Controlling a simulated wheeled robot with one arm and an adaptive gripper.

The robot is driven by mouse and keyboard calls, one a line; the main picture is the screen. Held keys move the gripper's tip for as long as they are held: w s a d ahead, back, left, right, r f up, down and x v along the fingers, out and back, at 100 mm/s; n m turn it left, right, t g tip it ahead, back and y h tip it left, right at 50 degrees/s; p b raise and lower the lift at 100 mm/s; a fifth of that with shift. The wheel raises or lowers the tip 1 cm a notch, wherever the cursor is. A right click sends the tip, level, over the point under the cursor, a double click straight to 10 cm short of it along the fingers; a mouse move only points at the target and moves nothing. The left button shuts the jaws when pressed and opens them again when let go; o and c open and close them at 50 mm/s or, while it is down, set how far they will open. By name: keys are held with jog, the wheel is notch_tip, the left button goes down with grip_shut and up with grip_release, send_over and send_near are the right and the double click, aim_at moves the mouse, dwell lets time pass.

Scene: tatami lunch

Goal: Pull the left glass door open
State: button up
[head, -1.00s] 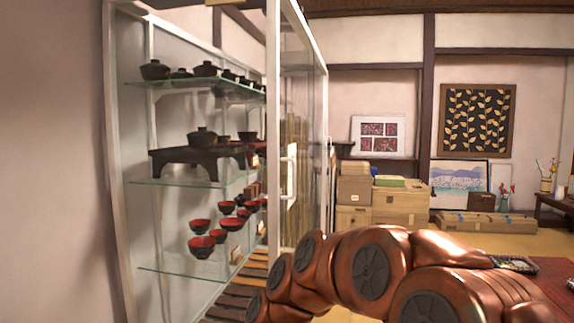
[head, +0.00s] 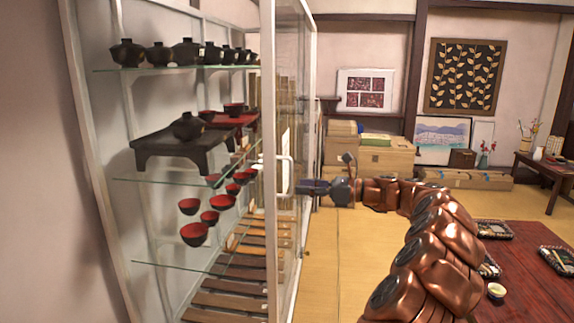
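A glass door (head: 290,85) with a pale frame stands upright at a steep slant, right of the shelves in the head view. I cannot tell whether it is the left door or how far it stands open. Its white vertical handle (head: 291,172) is near the frame's left upright. My gripper (head: 302,187) is level with the handle's lower part and points left at it. The dark fingers overlap the handle's edge in the picture. Touch or grip on it cannot be made out, nor can the gap between the fingers.
Glass shelves (head: 160,176) left of the door hold dark lidded bowls and red-lined bowls. A low red table (head: 530,290) with trays stands at the lower right. Cardboard boxes (head: 385,155) are stacked at the back wall. Tatami floor (head: 340,255) is clear between cabinet and table.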

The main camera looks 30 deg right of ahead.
aim_at(291, 192)
jog(key=shift+m+t+h, duration=0.4)
jog(key=shift+m+t, duration=0.2)
jog(key=w, duration=0.4)
jog(key=w+a, duration=0.1)
jog(key=w, duration=0.1)
jog(key=shift+w+a+r, duration=0.1)
jog(key=shift+r, duration=0.3)
grip_shut()
